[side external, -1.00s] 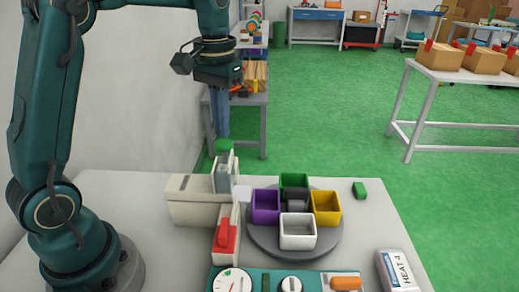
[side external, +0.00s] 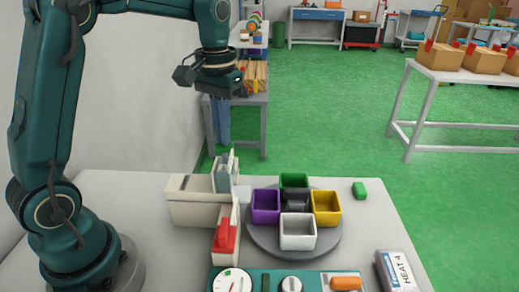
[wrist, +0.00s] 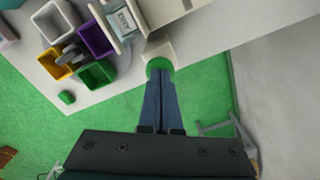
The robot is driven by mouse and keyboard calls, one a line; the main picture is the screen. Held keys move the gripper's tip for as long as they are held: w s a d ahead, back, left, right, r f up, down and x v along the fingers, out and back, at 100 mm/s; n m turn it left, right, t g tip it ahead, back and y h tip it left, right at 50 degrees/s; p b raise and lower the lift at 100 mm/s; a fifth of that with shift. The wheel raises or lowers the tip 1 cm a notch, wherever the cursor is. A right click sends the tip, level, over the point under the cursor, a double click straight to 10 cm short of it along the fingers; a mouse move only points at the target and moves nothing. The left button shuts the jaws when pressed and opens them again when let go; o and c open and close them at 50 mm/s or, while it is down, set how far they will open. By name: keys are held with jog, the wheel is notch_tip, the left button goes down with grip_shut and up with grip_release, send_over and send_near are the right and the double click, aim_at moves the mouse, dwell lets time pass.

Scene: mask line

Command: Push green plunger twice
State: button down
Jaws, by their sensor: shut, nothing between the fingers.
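The green plunger (wrist: 158,64) shows as a round green cap on a pale housing (wrist: 157,47) in the wrist view. My gripper (wrist: 160,79) is shut and empty. Its fingertips are right at the cap in that view, overlapping its near edge. In the side view my gripper (side external: 222,142) points down behind the cream machine (side external: 193,207). No green cap shows there; it is hidden or low behind the grey upright part (side external: 223,178). Whether the fingertips touch the cap is hard to tell.
Beside the machine, a grey turntable (side external: 262,241) carries purple, green, yellow and white bins. A red lever (side external: 226,235), a teal dial panel (side external: 311,284), a HEAT 4 box (side external: 394,270) and a small green block (side external: 360,190) are on the table.

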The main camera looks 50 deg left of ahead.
jog(key=shift+f, duration=1.2)
jog(key=shift+r, duration=2.1)
jog(key=shift+r, duration=2.55)
jog(key=shift+f, duration=2.55)
